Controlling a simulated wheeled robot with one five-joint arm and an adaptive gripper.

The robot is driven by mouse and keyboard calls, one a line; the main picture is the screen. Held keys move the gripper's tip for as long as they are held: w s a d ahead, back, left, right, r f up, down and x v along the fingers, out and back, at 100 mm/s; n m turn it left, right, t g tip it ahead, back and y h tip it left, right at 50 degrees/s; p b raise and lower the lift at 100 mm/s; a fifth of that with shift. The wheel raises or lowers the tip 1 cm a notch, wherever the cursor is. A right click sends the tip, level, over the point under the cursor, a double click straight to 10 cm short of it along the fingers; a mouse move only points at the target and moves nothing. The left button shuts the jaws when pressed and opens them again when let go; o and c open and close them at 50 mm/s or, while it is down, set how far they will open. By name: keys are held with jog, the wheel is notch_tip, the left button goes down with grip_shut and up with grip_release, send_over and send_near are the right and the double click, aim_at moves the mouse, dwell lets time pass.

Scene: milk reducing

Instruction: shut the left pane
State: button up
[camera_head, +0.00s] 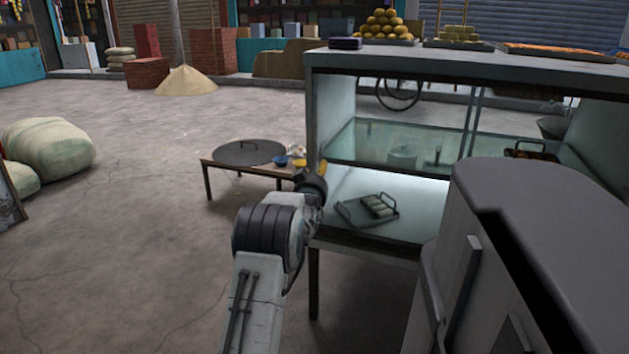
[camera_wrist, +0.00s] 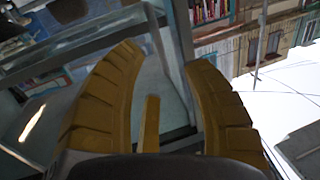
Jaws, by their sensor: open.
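A glass-sided display cabinet (camera_head: 335,62) stands at right in the head view. Its left glass pane (camera_head: 400,143) shows behind the open near side, with upright metal strips beside it near the middle. How far the pane stands open I cannot tell. My gripper (camera_head: 323,170) is at the cabinet's left front corner, its yellow fingers mostly hidden by my wrist. In the wrist view my gripper (camera_wrist: 160,60) has its yellow fingers spread, with a grey metal frame strip (camera_wrist: 180,35) and glass between and beyond them. Whether they touch it I cannot tell.
A low table (camera_head: 228,164) with a round dark lid and bowls is left of the cabinet.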

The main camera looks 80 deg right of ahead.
jog(key=shift+w+a, duration=0.1)
jog(key=shift+a, duration=1.7)
